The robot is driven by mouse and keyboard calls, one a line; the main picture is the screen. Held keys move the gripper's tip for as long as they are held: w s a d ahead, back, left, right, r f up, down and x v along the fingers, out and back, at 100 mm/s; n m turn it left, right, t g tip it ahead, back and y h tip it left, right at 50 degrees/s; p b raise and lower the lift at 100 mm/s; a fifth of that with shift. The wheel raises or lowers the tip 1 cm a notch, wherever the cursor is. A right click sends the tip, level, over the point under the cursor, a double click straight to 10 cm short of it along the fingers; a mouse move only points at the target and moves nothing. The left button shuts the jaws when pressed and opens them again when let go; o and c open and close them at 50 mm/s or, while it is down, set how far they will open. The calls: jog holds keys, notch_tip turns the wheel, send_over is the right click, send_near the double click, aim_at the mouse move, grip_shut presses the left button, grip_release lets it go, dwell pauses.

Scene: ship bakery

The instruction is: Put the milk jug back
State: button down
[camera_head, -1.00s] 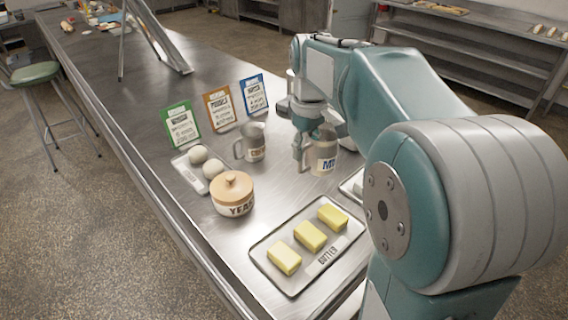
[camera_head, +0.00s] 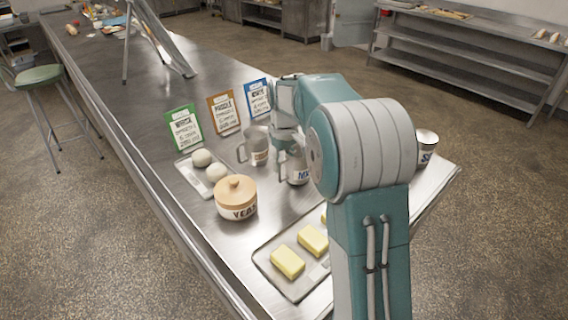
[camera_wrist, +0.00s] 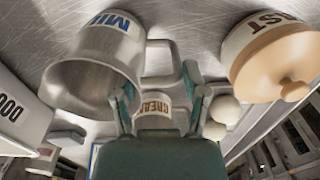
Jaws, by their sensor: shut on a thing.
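The milk jug (camera_head: 299,172) is a metal jug with blue lettering, partly hidden behind my arm. It is at the middle of the steel counter. In the wrist view the milk jug (camera_wrist: 95,62) fills the upper left, its handle reaching between my fingers. My gripper (camera_head: 284,148) is shut on that handle; its fingers (camera_wrist: 158,90) show in the wrist view. I cannot tell whether the jug's base touches the counter. The cream jug (camera_head: 256,148), a similar metal jug, stands just to the left and behind, and shows beyond the fingers in the wrist view (camera_wrist: 154,108).
The yeast jar (camera_head: 236,200) stands front left. A tray with dough balls (camera_head: 203,159) and three upright cards (camera_head: 225,113) are behind it. A butter tray (camera_head: 297,292) lies in front, partly hidden. A labelled canister (camera_head: 427,144) stands at right. The counter's left edge is near.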

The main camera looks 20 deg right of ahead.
jog(key=shift+a+f, duration=0.1)
jog(key=shift+f, duration=0.2)
jog(key=shift+f, duration=0.1)
jog(key=shift+c, duration=0.6)
grip_release()
